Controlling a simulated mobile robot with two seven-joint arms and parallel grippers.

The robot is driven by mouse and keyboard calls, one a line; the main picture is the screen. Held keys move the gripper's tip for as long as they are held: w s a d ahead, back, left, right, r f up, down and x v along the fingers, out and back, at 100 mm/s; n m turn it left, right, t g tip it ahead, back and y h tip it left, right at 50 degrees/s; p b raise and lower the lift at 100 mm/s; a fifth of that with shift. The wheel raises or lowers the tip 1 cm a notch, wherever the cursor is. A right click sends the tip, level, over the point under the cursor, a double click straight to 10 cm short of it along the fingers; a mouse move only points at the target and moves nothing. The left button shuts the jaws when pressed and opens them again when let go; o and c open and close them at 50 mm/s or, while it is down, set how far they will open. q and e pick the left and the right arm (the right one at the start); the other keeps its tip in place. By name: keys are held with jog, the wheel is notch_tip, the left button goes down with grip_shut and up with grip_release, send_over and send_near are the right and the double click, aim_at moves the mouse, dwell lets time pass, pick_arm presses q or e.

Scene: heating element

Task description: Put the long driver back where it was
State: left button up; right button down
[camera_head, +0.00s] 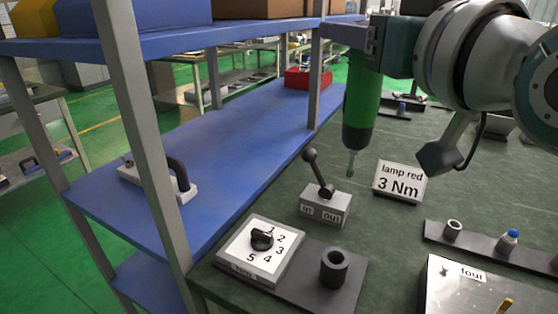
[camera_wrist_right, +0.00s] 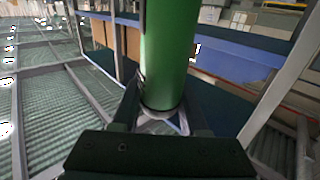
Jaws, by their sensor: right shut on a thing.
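The long driver (camera_head: 361,112) has a green body, a dark lower collar and a thin metal tip. It hangs about upright, tip down, above the dark green bench at the upper middle of the head view. My right gripper (camera_head: 358,40) is shut on its upper part. In the right wrist view the green body (camera_wrist_right: 168,55) stands between the fingers (camera_wrist_right: 160,118). A black hollow cylinder holder (camera_head: 334,267) on a dark plate stands at the bench's near left, apart from the driver and empty as far as I see. My left gripper is not in view.
A dial box (camera_head: 261,248) numbered 1 to 5 stands beside the holder. A lever box (camera_head: 325,208) marked in and out and a "lamp red 3 Nm" sign (camera_head: 399,182) stand near the driver tip. A blue shelf (camera_head: 220,145) with grey posts borders the left.

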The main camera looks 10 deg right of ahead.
aim_at(349, 172)
notch_tip(349, 172, down, 16)
jog(key=b, duration=0.3)
jog(key=shift+b, duration=0.3)
jog(key=shift+f+b, duration=0.6)
jog(key=shift+f, duration=1.2)
jog(key=shift+f, duration=0.15)
jog(key=shift+c, duration=2.2)
grip_release()
jog(key=shift+f, duration=0.1)
